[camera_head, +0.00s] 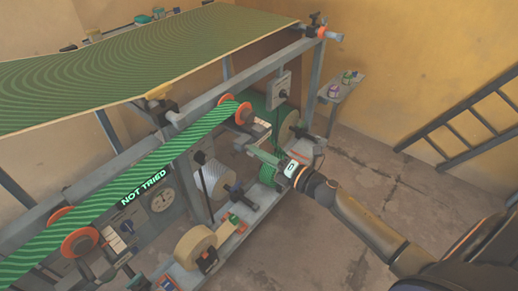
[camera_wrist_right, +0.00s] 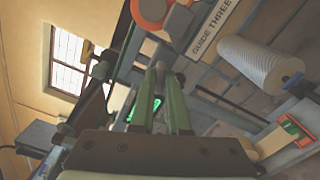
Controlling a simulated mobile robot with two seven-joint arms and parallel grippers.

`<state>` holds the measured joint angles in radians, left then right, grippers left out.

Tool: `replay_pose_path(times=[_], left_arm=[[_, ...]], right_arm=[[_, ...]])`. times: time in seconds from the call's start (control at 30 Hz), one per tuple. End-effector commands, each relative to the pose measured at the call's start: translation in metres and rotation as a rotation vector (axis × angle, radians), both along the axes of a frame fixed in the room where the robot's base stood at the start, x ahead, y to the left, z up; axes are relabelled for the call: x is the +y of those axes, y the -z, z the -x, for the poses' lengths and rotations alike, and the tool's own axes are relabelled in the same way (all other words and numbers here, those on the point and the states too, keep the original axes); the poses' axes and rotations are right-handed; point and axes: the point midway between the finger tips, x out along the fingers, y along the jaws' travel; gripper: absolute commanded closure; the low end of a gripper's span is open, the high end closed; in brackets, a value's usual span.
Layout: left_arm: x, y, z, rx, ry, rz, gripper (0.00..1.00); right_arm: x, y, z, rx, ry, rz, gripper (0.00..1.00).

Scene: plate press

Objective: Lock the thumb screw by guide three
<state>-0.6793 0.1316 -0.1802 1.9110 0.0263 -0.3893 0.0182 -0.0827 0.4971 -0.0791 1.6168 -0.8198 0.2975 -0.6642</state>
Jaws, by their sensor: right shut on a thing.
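The guide three roller has an orange flange (camera_head: 243,113) in the head view, and that orange flange (camera_wrist_right: 150,12) shows at the top of the right wrist view. Its white label, "GUIDE THREE" (camera_wrist_right: 213,28), is beside it. My right gripper (camera_head: 252,149) reaches in from the right, just below the guide. In the right wrist view its green fingers (camera_wrist_right: 166,72) are close together, shut on the small dark thumb screw below the label. The fingers hide most of the screw, so I cannot tell how far it is turned. My left gripper is not in view.
Green striped web (camera_head: 150,182) runs along the frame and reads "NOT TRIED". A grey-white roll (camera_head: 210,178) and a tan roll (camera_head: 195,246) sit below. A grey frame rail (camera_head: 260,72) passes above my gripper. The concrete floor (camera_head: 330,235) at the right front is clear.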

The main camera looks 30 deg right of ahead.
Motion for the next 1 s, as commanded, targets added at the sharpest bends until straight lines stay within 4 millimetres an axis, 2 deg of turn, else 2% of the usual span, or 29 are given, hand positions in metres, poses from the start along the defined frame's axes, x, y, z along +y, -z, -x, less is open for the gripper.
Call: replay_pose_path(times=[0.4, 1.0], left_arm=[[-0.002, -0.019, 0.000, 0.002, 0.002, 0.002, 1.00], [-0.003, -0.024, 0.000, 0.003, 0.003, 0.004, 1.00]], right_arm=[[0.000, -0.001, 0.000, 0.112, 0.000, -0.279, 1.00], [0.000, 0.001, 0.000, 0.152, -0.001, -0.380, 1.00]])
